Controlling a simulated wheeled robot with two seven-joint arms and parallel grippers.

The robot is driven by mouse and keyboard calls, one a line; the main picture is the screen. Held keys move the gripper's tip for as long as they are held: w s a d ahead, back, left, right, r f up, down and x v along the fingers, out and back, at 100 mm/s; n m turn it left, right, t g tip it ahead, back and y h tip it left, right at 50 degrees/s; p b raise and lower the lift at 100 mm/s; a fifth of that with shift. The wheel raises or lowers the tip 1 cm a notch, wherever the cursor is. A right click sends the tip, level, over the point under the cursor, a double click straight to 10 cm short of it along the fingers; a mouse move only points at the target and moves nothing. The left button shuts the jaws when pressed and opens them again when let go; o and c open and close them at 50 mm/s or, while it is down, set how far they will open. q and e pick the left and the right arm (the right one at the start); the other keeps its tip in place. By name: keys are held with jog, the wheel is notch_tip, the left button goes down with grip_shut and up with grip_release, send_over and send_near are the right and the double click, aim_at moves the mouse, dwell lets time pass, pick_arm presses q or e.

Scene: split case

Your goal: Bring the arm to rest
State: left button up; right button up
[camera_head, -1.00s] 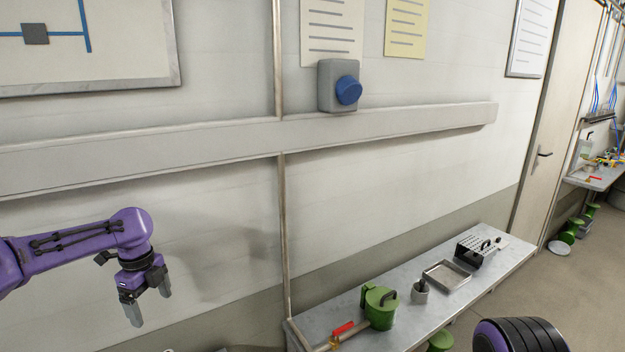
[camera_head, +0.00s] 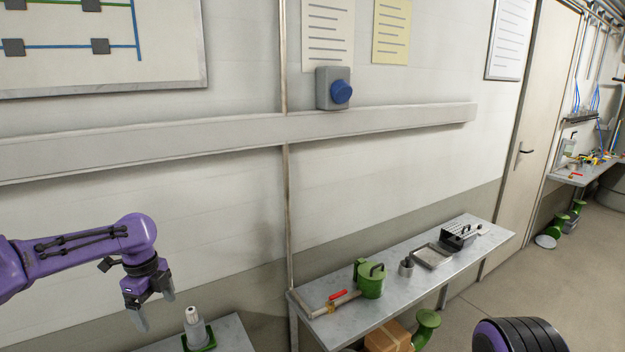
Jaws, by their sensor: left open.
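My purple left arm comes in from the left. Its left gripper (camera_head: 156,311) points down, open and empty, with its two grey fingertips apart. It appears just left of a white-topped bottle-like object (camera_head: 193,324) on a low table; the depth between them is hard to tell. At the lower right a dark ribbed part with purple trim shows, a piece of my own body. My right gripper is not in view.
A grey bench (camera_head: 345,320) along the wall bears a green canister (camera_head: 371,282), a pipe with a red-handled valve (camera_head: 336,297), a metal tray (camera_head: 432,257) and a black-ended rack (camera_head: 456,239). A cardboard box (camera_head: 388,337) stands below.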

pick_arm(q)
jog(key=s+d+f+n+h, duration=0.1)
jog(key=s+d+f+n, duration=0.15)
jog(key=d+f, duration=0.4)
jog(key=s+d+f+n+h, duration=0.1)
jog(key=d+f+n, duration=0.2)
jog(key=d+f, duration=0.35)
jog(key=s+d+f+n+t, duration=0.1)
jog(key=s+d+f+n, duration=0.3)
jog(key=s+f+n, duration=0.85)
jog(key=s+a+f+n+t+y, duration=0.1)
jog(key=s+a+n+y, duration=0.2)
jog(key=s, duration=0.4)
jog(key=s+a+f+n+y, duration=0.1)
jog(key=s+a+f+n, duration=0.2)
jog(key=s, duration=0.4)
jog(key=s+a+n+t+y, duration=0.1)
jog(key=s+a+n, duration=0.2)
jog(key=s+a, duration=0.35)
notch_tip(320, 180, down, 14)
jog(key=s+d+b, duration=0.1)
jog(key=b, duration=1.3)
jog(key=shift+d+r+y, duration=0.15)
jog(key=shift+d+y, duration=0.05)
jog(key=shift+y, duration=0.1)
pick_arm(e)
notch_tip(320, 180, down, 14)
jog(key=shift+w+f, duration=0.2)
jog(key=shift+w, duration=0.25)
